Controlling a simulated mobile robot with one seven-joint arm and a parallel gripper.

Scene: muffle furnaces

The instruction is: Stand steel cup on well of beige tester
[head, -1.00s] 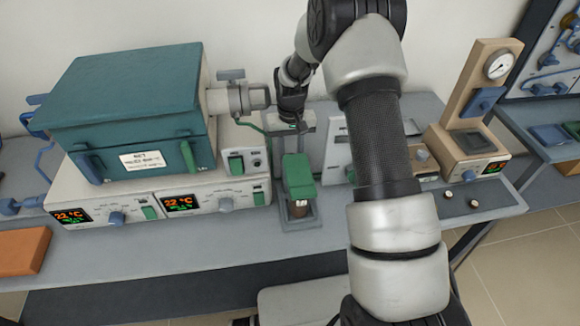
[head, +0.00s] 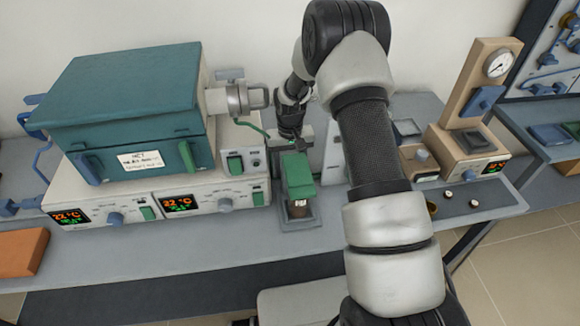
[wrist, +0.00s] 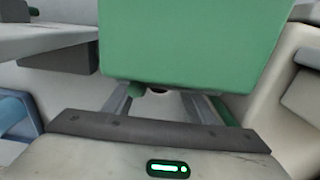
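The beige tester (head: 487,90) stands at the right, with a round gauge on its post and a dark square pad on its base; I cannot clearly make out its well. A small metallic-looking piece (head: 299,207) sits under the green head (head: 298,172) of a grey stand; it may be the steel cup, but it is too small to be sure. My gripper (head: 290,132) points down just behind that green head, its tips hidden in the head view. In the wrist view the green head (wrist: 190,40) fills the upper middle, and what lies between the fingers is unclear.
A teal furnace (head: 130,110) on a white control unit (head: 235,195) stands left of the green-headed stand. A white upright panel (head: 335,150) is close on its right. Small round pieces (head: 474,203) lie before the tester. The bench front (head: 200,250) is clear.

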